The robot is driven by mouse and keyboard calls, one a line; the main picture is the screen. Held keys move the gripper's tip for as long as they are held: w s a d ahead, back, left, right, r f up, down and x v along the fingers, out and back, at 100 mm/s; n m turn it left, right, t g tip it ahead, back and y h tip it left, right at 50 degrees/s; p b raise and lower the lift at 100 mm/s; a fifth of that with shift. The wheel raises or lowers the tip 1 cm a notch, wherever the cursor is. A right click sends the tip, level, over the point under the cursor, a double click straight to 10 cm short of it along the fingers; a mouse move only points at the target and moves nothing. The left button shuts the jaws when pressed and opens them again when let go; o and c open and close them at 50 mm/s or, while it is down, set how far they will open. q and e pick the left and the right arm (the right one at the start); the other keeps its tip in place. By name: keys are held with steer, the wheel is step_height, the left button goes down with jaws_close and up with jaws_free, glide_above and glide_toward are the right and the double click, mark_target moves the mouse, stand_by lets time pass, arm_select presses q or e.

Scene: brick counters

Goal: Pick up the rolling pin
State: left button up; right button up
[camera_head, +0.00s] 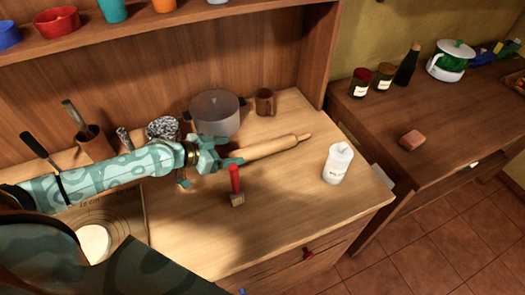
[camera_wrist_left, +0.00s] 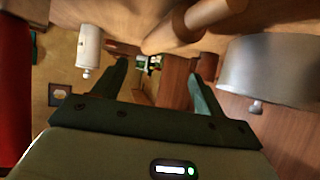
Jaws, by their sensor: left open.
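The rolling pin (camera_head: 265,149) is pale wood and lies on the wooden counter (camera_head: 290,215), its thin handle pointing right. Its left part is hidden behind my gripper. My left gripper (camera_head: 231,151) is open at the pin's left part, with its fingers spread. In the left wrist view the rolling pin (camera_wrist_left: 180,28) runs slantwise across the top, beyond the two open fingers (camera_wrist_left: 157,68). I cannot tell whether the fingers touch it. My right gripper is not in view.
A grey pot (camera_head: 216,113) and a brown mug (camera_head: 265,101) stand behind the pin. A red-handled tool (camera_head: 236,180) stands close in front of the gripper. A white canister (camera_head: 338,163) stands to the right. The counter's front middle is clear.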

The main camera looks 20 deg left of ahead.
mark_target(257, 148)
arm_select(q)
steer(key=x, duration=0.7)
steer(key=shift+d+b, duration=0.1)
steer(key=shift+b, duration=0.3)
steer(key=x, duration=0.5)
steer(key=shift+r+b, duration=0.1)
steer(key=shift+b, duration=0.25)
steer(key=shift+r, duration=0.1)
steer(key=c, duration=1.3)
